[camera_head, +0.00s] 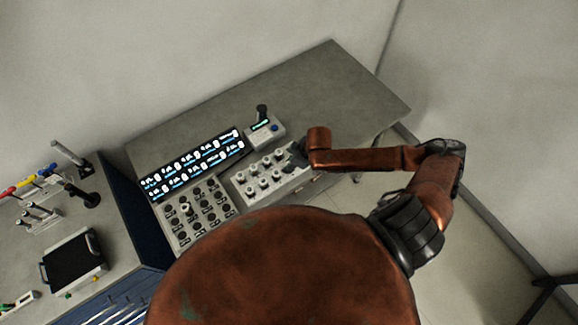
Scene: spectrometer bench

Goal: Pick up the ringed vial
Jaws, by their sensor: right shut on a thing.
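My right gripper (297,155) is dark and small at the end of my copper-coloured right arm. It is shut at the right end of a pale rack (243,196) that holds several light-capped vials (264,174). What it grips looks to be a vial, but the fingers hide it; I cannot see a ring on it, or whether it is clear of the rack. To the left, a second pale block (182,240) has several dark round spots, and one of them has a light ring-like mark (185,208). My left gripper is out of view.
A long lit display (192,165) stands behind the racks, with a small device (264,130) at its right end. The grey bench (330,90) is clear behind and to the right. A black-topped tray (73,262) and small tools lie on the left bench.

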